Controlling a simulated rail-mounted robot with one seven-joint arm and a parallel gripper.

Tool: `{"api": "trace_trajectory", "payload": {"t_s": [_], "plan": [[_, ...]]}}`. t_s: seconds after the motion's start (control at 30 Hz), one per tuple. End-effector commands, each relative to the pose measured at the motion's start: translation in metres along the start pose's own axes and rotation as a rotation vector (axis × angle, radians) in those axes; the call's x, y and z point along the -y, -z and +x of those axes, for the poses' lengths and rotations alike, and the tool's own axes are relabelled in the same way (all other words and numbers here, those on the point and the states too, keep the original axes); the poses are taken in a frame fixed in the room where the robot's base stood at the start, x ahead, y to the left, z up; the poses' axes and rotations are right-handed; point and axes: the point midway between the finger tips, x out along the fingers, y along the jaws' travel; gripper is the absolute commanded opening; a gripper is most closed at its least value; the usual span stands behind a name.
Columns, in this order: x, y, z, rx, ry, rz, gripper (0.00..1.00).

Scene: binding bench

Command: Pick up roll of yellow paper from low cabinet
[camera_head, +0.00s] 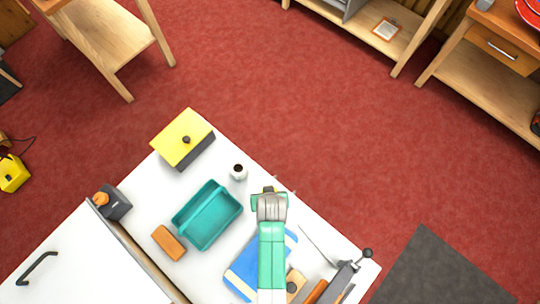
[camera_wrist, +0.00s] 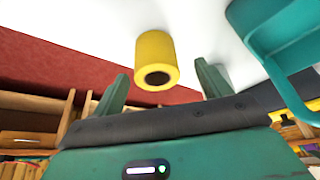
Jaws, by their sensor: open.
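The roll of yellow paper (camera_wrist: 155,55) shows in the wrist view as a short yellow cylinder with a dark hole in its end. It is by the white top of the low cabinet (camera_head: 150,185). My gripper (camera_wrist: 162,70) is open, with one teal finger on each side of the roll in the picture and no visible contact. In the head view my gripper (camera_head: 269,194) is over the cabinet's right edge and hides most or all of the roll.
A teal bin (camera_head: 208,216) stands left of my gripper, with a white cup (camera_head: 238,172) and an orange block (camera_head: 168,243) near it. A yellow box (camera_head: 182,138) sits at the far corner. A blue item (camera_head: 240,278) and a lever tool (camera_head: 343,277) lie nearer.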

Motion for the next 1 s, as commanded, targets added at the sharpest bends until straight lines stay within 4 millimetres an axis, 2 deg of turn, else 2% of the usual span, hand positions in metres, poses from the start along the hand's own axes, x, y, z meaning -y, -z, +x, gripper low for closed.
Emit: {"api": "trace_trajectory", "payload": {"t_s": [0.03, 0.1, 0.2, 0.47, 0.7, 0.73, 1.0], "plan": [[-0.002, 0.001, 0.013, -0.001, -0.001, 0.001, 0.76], [-0.004, 0.002, 0.026, -0.001, -0.001, 0.0, 0.76], [-0.004, 0.002, 0.038, -0.001, 0.0, 0.0, 0.76], [-0.003, 0.003, 0.041, -0.002, 0.0, 0.0, 0.76], [-0.003, 0.003, 0.041, -0.002, 0.0, 0.0, 0.31], [-0.003, 0.003, 0.041, -0.002, 0.0, 0.0, 0.28], [-0.003, 0.004, 0.039, -0.003, -0.001, 0.0, 0.28]]}}
